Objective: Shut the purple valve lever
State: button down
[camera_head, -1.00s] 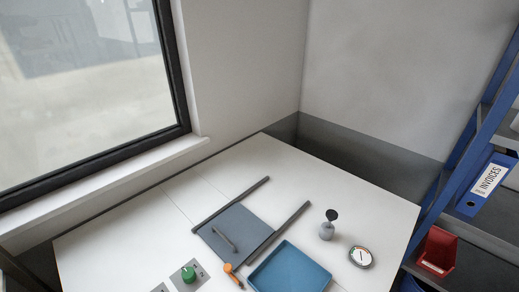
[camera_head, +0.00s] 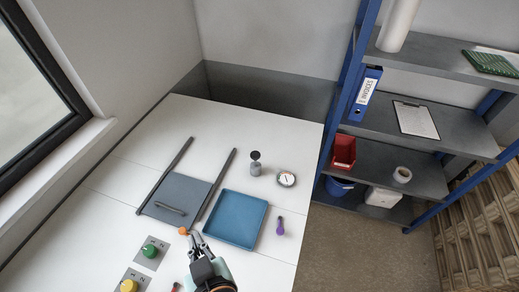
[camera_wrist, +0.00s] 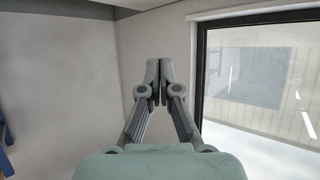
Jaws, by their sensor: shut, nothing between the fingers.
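The purple valve lever (camera_head: 279,226) is a small upright-looking shape on the white table, right of the blue tray; its exact turn is too small to tell. My gripper (camera_head: 194,238) is in the lower middle of the head view, left of the purple lever and apart from it, below the tray. Its fingers are shut and empty. In the wrist view the gripper (camera_wrist: 159,66) points at bare wall and window, with its fingertips together. No lever shows in the wrist view.
The blue tray (camera_head: 234,219) lies between my gripper and the purple lever. An orange lever (camera_head: 184,231) is close by my fingertips. A green knob (camera_head: 150,251), yellow knob (camera_head: 129,286), sliding panel (camera_head: 176,193), grey knobbed post (camera_head: 255,168) and gauge (camera_head: 286,179) are also on the table.

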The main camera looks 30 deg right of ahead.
jog(key=w+d+f+m+g+b, duration=0.25)
jog(key=d+f+m+b, duration=0.35)
jog(key=f, duration=0.5)
jog(key=m+y+b, duration=0.6)
jog(key=m, duration=1.2)
send_near(289, 240)
jog(key=shift+t, duration=0.25)
jog(key=a, duration=0.1)
jog(key=w+a+r, duration=0.1)
jog(key=a, duration=0.1)
jog(key=w+a, duration=0.1)
jog(key=shift+a+r, duration=0.25)
jog(key=shift+r, duration=0.05)
jog(key=s+d+m+t+y+b, duration=0.1)
jog(key=s+d+m+t, duration=0.3)
jog(key=s+d+m, duration=0.25)
jog(key=x, duration=1.3)
jog(key=shift+w+a+f, duration=0.1)
jog(key=shift+a+f, duration=0.2)
jog(key=shift+a, duration=0.15)
jog(key=shift+r, duration=0.1)
